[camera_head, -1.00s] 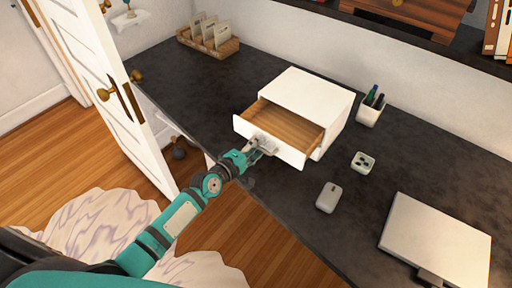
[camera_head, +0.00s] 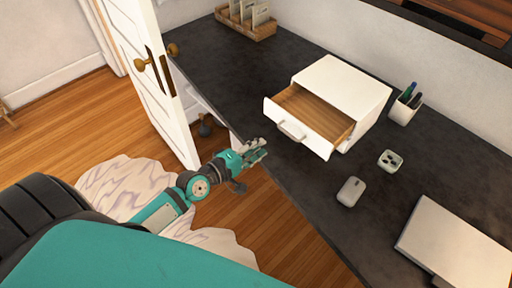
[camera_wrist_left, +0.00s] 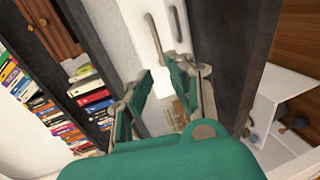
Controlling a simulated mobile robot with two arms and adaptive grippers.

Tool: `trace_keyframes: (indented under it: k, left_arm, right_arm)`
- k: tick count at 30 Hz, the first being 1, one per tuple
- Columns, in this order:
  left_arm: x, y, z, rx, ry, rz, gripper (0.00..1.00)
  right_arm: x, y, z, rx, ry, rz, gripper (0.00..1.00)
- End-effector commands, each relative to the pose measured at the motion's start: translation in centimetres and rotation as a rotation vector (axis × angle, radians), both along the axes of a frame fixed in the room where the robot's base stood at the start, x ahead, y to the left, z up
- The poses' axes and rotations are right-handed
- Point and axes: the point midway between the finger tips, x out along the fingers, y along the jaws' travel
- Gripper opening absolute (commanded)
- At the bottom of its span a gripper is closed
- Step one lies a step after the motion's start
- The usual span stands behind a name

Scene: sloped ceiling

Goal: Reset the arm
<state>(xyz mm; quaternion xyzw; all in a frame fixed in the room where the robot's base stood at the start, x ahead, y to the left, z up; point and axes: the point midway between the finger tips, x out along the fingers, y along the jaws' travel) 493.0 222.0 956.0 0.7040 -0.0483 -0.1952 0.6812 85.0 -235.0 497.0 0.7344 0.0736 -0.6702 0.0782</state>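My left gripper (camera_head: 256,150) is at the near edge of the dark desk, in front of and apart from the white drawer unit (camera_head: 345,84). In the left wrist view the two fingers of this gripper (camera_wrist_left: 164,74) stand apart with nothing between them. The unit's drawer (camera_head: 312,128) is pulled partly open and looks empty, with a pale handle (camera_head: 292,130) on its front. My right gripper is not in view.
The dark desk (camera_head: 290,210) also holds a mouse (camera_head: 351,191), a small pale block with dark spots (camera_head: 390,160), a pen cup (camera_head: 404,110), a closed laptop (camera_head: 455,250) and a wooden rack (camera_head: 247,27). A white door (camera_head: 150,85) stands left.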

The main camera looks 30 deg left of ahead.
Motion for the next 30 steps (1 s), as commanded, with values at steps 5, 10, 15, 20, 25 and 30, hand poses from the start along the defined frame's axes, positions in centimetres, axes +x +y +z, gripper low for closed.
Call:
trace_keyframes:
  k: [5, 10, 15, 20, 25, 30]
  left_arm:
    - [-0.4, 0.1, 0.1, 0.000, -0.001, 0.000, 0.19]
    - [-0.4, 0.1, 0.1, 0.000, -0.001, 0.000, 0.19]
    - [-0.4, 0.1, 0.1, 0.000, -0.001, 0.000, 0.19]
    - [-0.4, 0.4, -1.0, 0.022, 0.011, 0.003, 0.19]
    - [-1.6, 1.9, -8.7, 0.209, 0.097, 0.010, 0.19]
    - [-5.8, 3.7, -20.8, 0.524, 0.249, -0.060, 0.19]
  right_arm:
    - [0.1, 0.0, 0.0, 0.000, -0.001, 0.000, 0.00]
    - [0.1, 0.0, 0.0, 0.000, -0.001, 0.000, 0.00]
    - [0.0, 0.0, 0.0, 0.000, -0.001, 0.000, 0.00]
    - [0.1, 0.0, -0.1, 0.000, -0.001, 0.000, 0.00]
    - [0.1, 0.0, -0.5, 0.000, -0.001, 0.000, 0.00]
    - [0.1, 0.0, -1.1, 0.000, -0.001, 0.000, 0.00]
